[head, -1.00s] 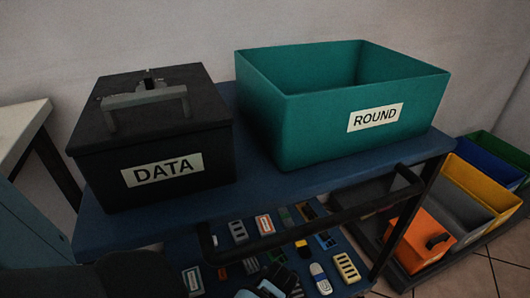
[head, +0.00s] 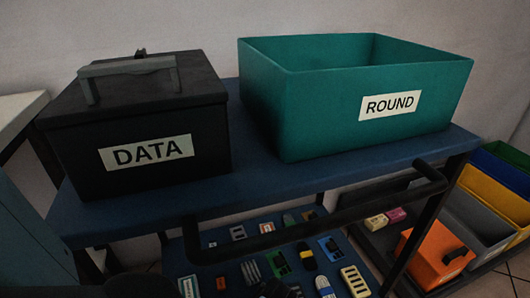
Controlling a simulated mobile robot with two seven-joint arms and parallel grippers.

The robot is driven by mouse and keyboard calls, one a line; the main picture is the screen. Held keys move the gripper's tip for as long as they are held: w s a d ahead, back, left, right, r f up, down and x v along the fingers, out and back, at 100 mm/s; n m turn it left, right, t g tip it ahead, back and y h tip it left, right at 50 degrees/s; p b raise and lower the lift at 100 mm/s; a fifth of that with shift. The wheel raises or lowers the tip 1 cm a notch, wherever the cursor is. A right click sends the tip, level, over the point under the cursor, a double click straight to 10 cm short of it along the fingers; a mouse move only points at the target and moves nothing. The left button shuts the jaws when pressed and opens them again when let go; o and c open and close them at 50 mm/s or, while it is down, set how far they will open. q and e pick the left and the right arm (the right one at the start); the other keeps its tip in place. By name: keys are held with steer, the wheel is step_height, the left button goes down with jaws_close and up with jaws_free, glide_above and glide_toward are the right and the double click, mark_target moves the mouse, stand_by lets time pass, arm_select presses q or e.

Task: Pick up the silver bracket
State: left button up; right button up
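I cannot make out a thing that is surely the silver bracket. Several small parts lie on the blue lower shelf, among them a grey slotted piece (head: 238,232) and a grey ribbed piece (head: 251,271), too small to name. A dark shape (head: 276,289) at the bottom edge, over the lower shelf, looks like the tip of my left gripper. Its fingers are cut off by the frame, so its opening does not show. My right gripper is not in view.
A lidded black DATA box (head: 140,135) and an open teal ROUND bin (head: 375,110) stand on the blue cart top (head: 255,185). A black handle bar (head: 330,215) crosses above the lower shelf. An orange box (head: 432,262) and coloured bins stand at right.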

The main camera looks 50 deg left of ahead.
arm_select(q)
steer(key=shift+f, duration=0.2)
stand_by(0.5)
steer(key=c, duration=1.2)
